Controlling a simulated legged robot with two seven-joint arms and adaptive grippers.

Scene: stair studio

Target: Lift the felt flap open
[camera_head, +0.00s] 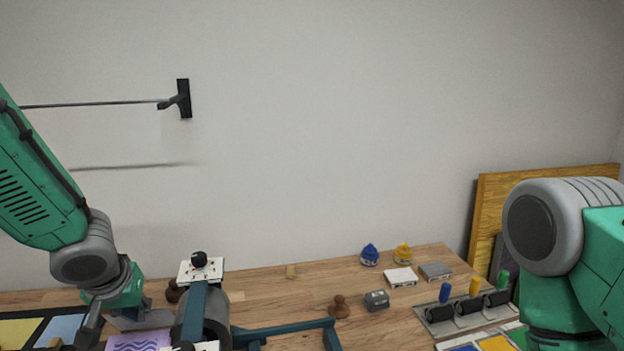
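My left arm reaches down from the left to my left gripper (92,328) at the bottom left, over the near part of the table. Only part of the gripper shows, and its fingertips are not clear. A purple patterned piece (140,343) lies just right of it, cut off by the bottom edge. Yellow and light-blue panels (62,331) lie to its left. I cannot tell which of these, if any, is the felt flap. Of my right arm only grey and green links show at the right; its gripper is out of view.
A teal frame (285,328) with a grey cylinder and a white plate (201,270) stands right of my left gripper. Blue (370,254) and yellow (403,253) domed items, small boxes and a rack (440,325) of coloured pegs occupy the right. The middle back of the table is mostly clear.

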